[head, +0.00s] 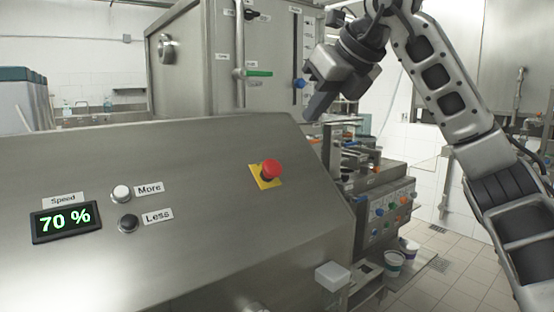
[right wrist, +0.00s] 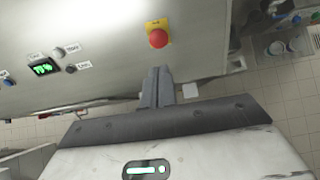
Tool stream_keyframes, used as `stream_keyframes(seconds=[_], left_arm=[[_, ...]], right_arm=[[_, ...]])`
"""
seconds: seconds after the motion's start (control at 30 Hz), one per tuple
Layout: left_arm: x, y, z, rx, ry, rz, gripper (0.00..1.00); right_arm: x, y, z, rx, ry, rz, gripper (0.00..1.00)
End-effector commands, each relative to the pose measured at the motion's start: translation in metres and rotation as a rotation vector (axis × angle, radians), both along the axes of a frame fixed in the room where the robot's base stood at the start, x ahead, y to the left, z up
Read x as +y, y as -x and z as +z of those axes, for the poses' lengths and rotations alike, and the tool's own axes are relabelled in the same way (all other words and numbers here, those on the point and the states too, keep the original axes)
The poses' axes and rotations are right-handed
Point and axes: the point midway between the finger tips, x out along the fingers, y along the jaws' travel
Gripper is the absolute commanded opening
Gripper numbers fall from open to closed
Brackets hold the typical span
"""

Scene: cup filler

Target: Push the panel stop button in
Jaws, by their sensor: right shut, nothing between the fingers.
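The red stop button (head: 270,170) is a mushroom knob on a yellow square plate, on the right part of the sloped grey panel (head: 180,255). It also shows in the right wrist view (right wrist: 158,38), just beyond my fingertips. My right gripper (head: 316,108) is shut and empty. In the head view it hangs above and to the right of the button, apart from it. In the right wrist view the closed fingers (right wrist: 158,72) point toward the button with a gap between. My left gripper is not in view.
The panel also holds a speed display (head: 66,221) reading 70 %, a white More button (head: 121,193) and a dark Less button (head: 128,223). A steel cabinet (head: 200,75) stands behind. A machine with coloured buttons (head: 385,212) and cups (head: 393,262) stands at right.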

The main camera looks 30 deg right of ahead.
Motion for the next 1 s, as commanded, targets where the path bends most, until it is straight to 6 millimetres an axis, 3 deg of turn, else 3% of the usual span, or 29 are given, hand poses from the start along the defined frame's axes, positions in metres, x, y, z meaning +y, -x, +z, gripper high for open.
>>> stream_keyframes(seconds=[0.37,1.0], left_arm=[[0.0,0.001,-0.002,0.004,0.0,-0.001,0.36],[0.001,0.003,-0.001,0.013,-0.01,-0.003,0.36]], right_arm=[[0.001,-0.004,-0.005,0.002,-0.001,0.004,0.0],[0.007,-0.083,-0.09,0.003,-0.001,0.004,0.0]])
